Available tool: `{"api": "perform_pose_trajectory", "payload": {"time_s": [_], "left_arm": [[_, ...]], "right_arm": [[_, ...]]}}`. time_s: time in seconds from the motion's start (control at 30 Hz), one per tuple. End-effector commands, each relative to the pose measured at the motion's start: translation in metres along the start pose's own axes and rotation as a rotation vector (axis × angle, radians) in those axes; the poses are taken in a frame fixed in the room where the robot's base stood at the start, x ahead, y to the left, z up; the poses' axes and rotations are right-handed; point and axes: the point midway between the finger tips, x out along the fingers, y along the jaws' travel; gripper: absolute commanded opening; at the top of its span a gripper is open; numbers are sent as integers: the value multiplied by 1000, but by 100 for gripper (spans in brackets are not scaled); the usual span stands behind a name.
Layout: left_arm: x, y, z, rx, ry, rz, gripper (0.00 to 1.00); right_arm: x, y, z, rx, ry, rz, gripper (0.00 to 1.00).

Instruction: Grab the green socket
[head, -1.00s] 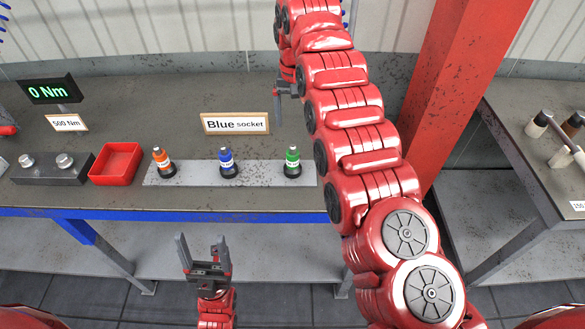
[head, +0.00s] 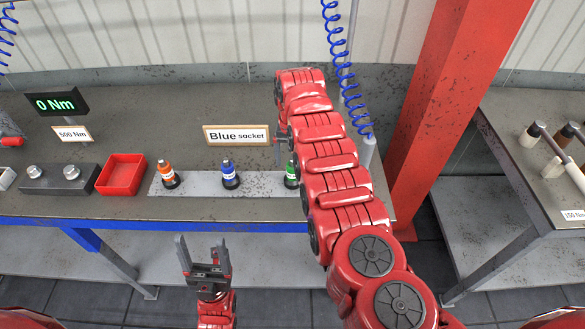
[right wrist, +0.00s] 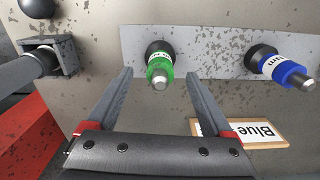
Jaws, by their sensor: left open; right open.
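The green socket (head: 291,174) stands upright at the right part of a light grey strip (head: 200,184) on the bench, partly hidden by my right arm in the head view. In the right wrist view the green socket (right wrist: 159,66) lies ahead of and between the open fingers of my right gripper (right wrist: 157,88), apart from them. In the head view only a bit of my right gripper (head: 280,146) shows, above the green socket. My left gripper (head: 206,258) is open and empty, in front of the bench, low in the view.
A blue socket (head: 229,174) and an orange socket (head: 168,174) stand on the same strip. A "Blue socket" sign (head: 237,135) stands behind them. A red tray (head: 121,174) is at the left. A red post (head: 450,100) rises right of the bench.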

Motion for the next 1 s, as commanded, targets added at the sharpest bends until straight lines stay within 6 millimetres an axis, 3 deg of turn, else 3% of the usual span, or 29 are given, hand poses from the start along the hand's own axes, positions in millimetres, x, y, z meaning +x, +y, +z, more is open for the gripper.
{"api": "perform_pose_trajectory", "payload": {"time_s": [0.1, 0.3, 0.77, 1.0], "left_arm": [[6, 0, -1, 0, 0, 0, 74], [4, 0, -1, 0, 0, 0, 74], [4, 0, -1, 0, 0, 0, 74], [4, 0, -1, 0, 0, 0, 74]], "right_arm": [[11, 0, 0, 0, 1, 1, 85], [12, 0, 0, 0, 3, -1, 83], [12, 0, 0, 0, 2, 0, 1], [12, 0, 0, 0, 2, 0, 0]]}}
